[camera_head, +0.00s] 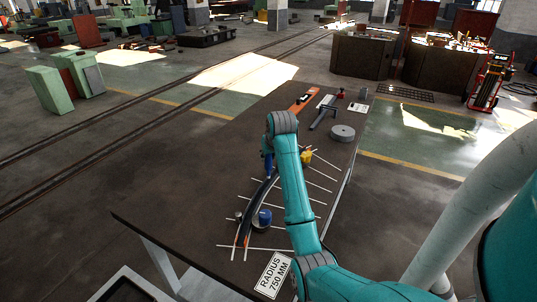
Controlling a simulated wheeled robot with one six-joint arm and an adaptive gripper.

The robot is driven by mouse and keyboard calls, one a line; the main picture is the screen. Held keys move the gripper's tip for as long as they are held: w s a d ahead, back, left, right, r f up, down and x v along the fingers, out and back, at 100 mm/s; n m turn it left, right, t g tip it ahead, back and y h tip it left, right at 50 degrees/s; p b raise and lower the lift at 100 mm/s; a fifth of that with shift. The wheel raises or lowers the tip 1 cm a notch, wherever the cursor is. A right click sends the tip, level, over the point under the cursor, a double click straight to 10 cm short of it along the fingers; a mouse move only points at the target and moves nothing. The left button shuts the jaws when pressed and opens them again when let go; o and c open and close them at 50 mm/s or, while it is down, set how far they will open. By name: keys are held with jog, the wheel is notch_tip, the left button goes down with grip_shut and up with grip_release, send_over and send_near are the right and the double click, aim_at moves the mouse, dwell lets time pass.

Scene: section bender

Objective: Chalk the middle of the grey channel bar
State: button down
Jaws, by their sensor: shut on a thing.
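A dark grey curved bar (258,196), which looks like the channel bar, lies on the brown table (190,200), set among thin white lines. My arm crosses in front of the layout and covers part of it. My gripper (268,170) hangs from the wrist at the far end of the bar. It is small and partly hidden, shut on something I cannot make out. Whether it touches the bar cannot be told. I see no chalk clearly, nor any chalk mark.
A blue round piece (263,218) stands by the bar's near part, a yellow piece (306,157) right of my arm. A "RADIUS 750 MM" sign (273,275) lies at the front. A grey disc (342,133), grey tool (322,112) and orange piece (302,102) lie farther back. The table's left is clear.

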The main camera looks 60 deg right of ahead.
jog(key=shift+f, duration=0.55)
dwell(0.8)
dwell(0.6)
jog(key=shift+r, duration=4.55)
